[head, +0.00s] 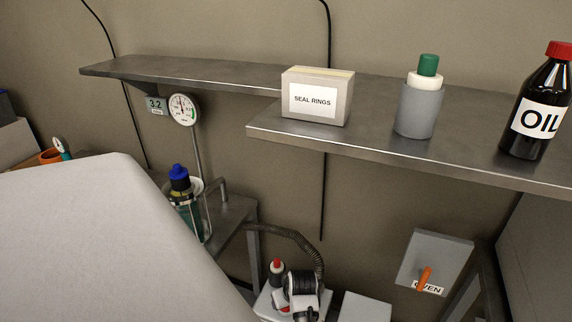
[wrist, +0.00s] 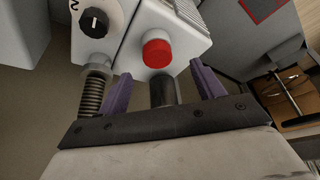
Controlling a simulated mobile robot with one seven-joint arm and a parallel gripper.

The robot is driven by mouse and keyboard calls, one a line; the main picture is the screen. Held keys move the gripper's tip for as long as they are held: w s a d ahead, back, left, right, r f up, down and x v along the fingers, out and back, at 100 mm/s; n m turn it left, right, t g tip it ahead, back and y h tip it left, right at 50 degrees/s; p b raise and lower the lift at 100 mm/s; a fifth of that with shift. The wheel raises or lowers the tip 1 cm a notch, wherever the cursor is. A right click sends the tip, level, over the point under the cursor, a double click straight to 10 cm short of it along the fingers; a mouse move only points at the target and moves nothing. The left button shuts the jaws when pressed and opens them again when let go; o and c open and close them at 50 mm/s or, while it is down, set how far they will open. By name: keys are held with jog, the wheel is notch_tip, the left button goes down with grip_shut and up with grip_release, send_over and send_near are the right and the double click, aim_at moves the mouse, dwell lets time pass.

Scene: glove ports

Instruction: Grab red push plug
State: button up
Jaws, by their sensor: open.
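In the wrist view a round red end (wrist: 157,53) shows against a white block, with a dark cylinder just below it. My gripper (wrist: 161,68) has its two purple fingers spread apart, one to each side of the red end. I see no finger touching it, and nothing is held. In the head view a small red-topped piece with a white band and dark body (head: 277,267) stands low in the middle. I cannot tell whether both views show the same piece. My gripper is not visible in the head view.
A black knob (wrist: 95,22) and a ribbed hose (wrist: 90,95) are close left of my fingers. In the head view a steel shelf (head: 215,76) carries a seal-rings box (head: 316,97), a green-capped piece (head: 428,66) and an oil bottle (head: 540,105). A blue-capped piece (head: 180,173) stands left.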

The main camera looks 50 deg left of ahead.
jog(key=shift+w+p+x, duration=0.2)
jog(key=shift+p+x, duration=0.4)
jog(key=shift+x, duration=2.25)
jog(key=shift+a, duration=0.1)
jog(key=shift+c, duration=0.2)
jog(key=shift+r, duration=0.1)
jog(key=c, duration=1)
jog(key=shift+r, duration=0.1)
